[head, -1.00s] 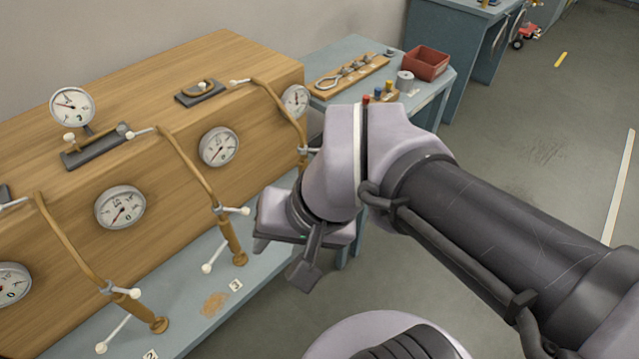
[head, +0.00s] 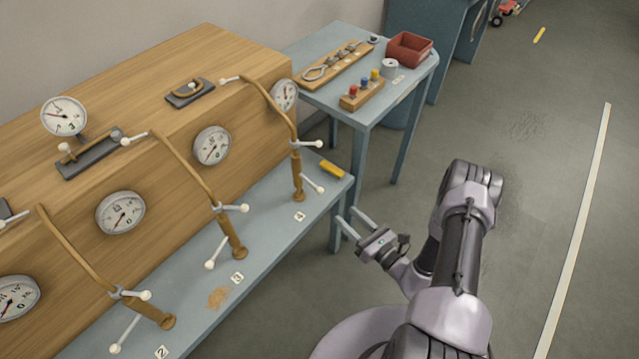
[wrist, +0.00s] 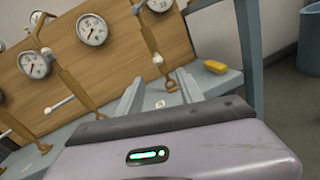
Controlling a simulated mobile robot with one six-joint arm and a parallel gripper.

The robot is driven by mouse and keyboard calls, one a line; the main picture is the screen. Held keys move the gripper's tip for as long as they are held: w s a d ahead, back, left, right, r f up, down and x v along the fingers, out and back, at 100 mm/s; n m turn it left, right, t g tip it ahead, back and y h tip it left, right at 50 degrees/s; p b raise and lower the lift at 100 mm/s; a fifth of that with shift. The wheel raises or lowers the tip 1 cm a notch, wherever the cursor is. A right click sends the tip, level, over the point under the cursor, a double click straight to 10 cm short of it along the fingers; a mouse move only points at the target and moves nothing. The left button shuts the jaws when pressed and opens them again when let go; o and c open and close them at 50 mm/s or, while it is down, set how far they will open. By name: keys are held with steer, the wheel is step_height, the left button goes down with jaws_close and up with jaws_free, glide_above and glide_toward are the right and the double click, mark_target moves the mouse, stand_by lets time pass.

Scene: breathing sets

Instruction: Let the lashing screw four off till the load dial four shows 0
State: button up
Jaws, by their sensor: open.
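Lashing screw four (head: 297,178) is a brass upright with white-tipped bars, standing on the bench shelf by the label 4 (head: 300,216). A curved brass strap runs from it up over the wooden crate. Load dial four (head: 284,96) is the white round gauge behind that strap; its needle is too small to read. In the wrist view the screw (wrist: 165,76) stands beyond my fingers and the dial (wrist: 160,4) is cut by the top edge. My gripper (head: 349,218) is open and empty, off the bench's right front edge, apart from the screw.
A yellow block (head: 332,170) lies right of screw four. Similar screws, straps and dials line the crate (head: 150,85) to the left. A blue side table (head: 330,100) holds tools, coloured pegs and a red bin (head: 409,49). Floor on the right is clear.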

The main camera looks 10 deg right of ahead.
mark_target(317, 189)
steer(key=b+x, duration=0.1)
steer(key=x, duration=0.4)
steer(key=b+x, duration=0.1)
steer(key=x, duration=0.4)
steer(key=b+x, duration=0.2)
steer(key=x, duration=0.4)
steer(key=shift+s+a, duration=0.15)
steer(key=shift+a, duration=0.1)
steer(key=shift+c, duration=0.5)
jaws_close()
